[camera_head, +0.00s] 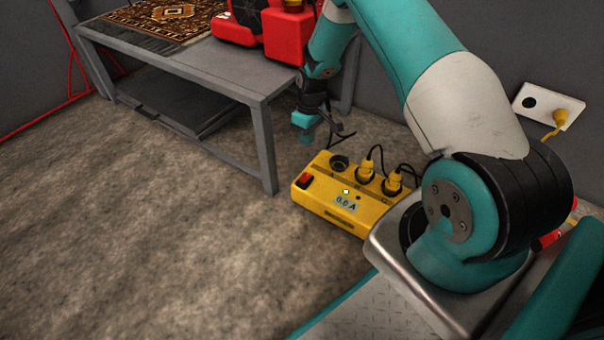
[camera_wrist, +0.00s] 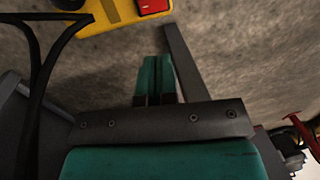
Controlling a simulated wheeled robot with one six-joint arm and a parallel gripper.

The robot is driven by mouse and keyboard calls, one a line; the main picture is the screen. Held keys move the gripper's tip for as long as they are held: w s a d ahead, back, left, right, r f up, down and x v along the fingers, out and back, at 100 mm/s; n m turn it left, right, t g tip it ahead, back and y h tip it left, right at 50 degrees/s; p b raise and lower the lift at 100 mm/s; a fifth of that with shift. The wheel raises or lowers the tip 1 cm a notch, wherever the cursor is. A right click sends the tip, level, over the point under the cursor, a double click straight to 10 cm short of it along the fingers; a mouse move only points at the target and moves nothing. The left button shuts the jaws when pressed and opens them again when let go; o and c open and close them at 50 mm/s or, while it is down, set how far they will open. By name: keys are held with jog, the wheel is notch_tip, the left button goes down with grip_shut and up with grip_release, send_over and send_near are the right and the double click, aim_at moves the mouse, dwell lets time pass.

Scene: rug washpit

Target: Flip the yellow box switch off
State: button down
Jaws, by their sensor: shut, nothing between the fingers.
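The yellow box (camera_head: 330,216) sits on the floor, with a red switch (camera_head: 305,180) at its left end and a small display reading about 0.0 A. Two yellow plugs are in its top sockets, and one socket at the left looks empty. The box's corner (camera_wrist: 107,12) and the red switch (camera_wrist: 152,6) also show at the top of the wrist view. My gripper (camera_head: 303,138) is above and behind the box's left end, apart from it. In the wrist view its teal fingers (camera_wrist: 155,62) are together and empty, short of the switch.
A grey table (camera_head: 262,97) stands behind, with a patterned rug (camera_head: 155,22) and a red machine (camera_head: 285,38) on it. Black cables (camera_head: 373,152) run behind the box. A white wall outlet (camera_head: 545,104) holds a yellow plug. The floor left of the box is clear.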

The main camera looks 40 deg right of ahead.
aim_at(304, 176)
jog(key=shift+f, duration=0.1)
jog(key=f+b, duration=0.3)
jog(key=f, duration=0.1)
jog(key=a+f+b, duration=0.1)
jog(key=f+b, duration=0.1)
jog(key=f, duration=0.3)
jog(key=f+b, duration=0.3)
jog(key=f, duration=0.1)
jog(key=shift+s+a+f+b, duration=0.2)
jog(key=shift+s+a+b, duration=0.1)
jog(key=shift+s+a, duration=0.1)
jog(key=shift+f, duration=0.15)
jog(key=shift+a, duration=0.15)
jog(key=shift+f+h+p, duration=0.1)
jog(key=shift+h+p, duration=0.2)
jog(key=shift+p, duration=0.05)
jog(key=shift+f, duration=0.1)
jog(key=shift+w+d+r, duration=0.1)
jog(key=shift+w+d, duration=0.05)
jog(key=shift+d, duration=0.25)
jog(key=shift+w+d+r, duration=0.1)
jog(key=shift+d, duration=0.3)
jog(key=shift+r, duration=0.1)
